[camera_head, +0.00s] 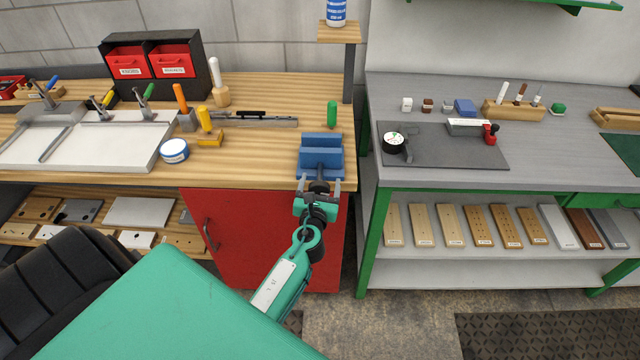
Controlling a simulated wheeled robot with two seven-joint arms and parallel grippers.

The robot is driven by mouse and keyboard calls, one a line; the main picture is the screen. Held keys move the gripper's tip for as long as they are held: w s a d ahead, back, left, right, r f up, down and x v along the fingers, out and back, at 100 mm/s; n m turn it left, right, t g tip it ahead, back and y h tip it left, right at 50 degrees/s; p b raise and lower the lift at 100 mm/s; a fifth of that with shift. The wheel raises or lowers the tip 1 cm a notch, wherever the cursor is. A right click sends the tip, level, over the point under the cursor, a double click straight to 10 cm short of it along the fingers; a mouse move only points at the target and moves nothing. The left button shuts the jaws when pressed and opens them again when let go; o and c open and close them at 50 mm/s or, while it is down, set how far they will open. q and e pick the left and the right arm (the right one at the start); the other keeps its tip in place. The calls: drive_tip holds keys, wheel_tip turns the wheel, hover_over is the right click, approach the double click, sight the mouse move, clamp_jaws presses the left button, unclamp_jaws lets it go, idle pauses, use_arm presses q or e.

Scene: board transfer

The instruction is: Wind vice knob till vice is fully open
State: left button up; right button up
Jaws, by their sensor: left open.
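The blue vice (321,158) is mounted at the front right edge of the wooden workbench. Its blue jaw plates stand upright, one behind the other; how wide the gap between them is cannot be told exactly. My left gripper (318,184) is in front of the vice, just off the bench edge, with its fingers apart and pointing at the vice. A dark piece, probably the vice knob, shows between the fingers, largely hidden by the gripper. Whether the fingers touch it cannot be told. My right gripper is not in view.
A green-handled tool (332,114) stands behind the vice. A red cabinet (235,230) is below, and a grey bench (430,178) stands to the right across a narrow gap.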

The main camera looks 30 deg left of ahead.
use_arm(q)
drive_tip(key=c, duration=1)
drive_tip(key=shift+o, duration=0.2)
